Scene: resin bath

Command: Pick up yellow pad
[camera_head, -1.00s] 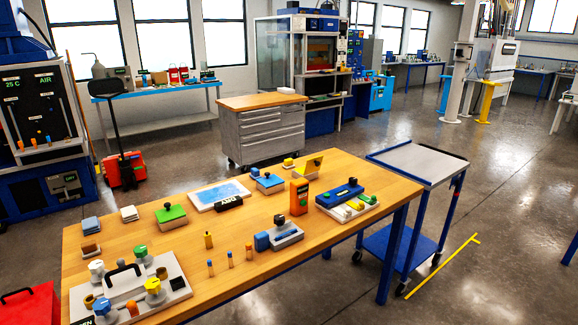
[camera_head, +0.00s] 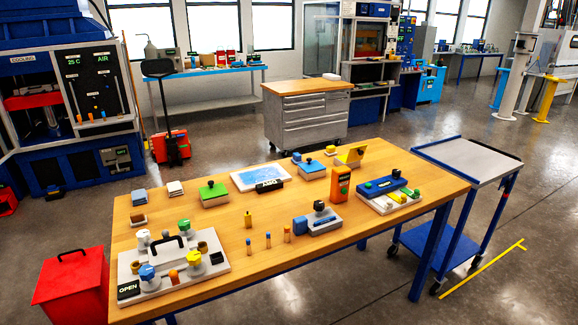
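A yellow tilted plate (camera_head: 350,156) stands on a pale base at the back of the wooden table (camera_head: 250,243). A small yellow block (camera_head: 331,149) sits just left of it. A small upright yellow piece (camera_head: 248,219) stands near the middle of the table. I cannot tell for sure which of these is the yellow pad. Neither of my grippers shows in this view.
A white fixture board (camera_head: 215,266) with knobs and a black handle lies at the table's left end. A red box (camera_head: 70,285) stands left of the table. An orange box (camera_head: 339,184) and a blue-topped case (camera_head: 385,186) stand right. A cart (camera_head: 470,158) stands beyond.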

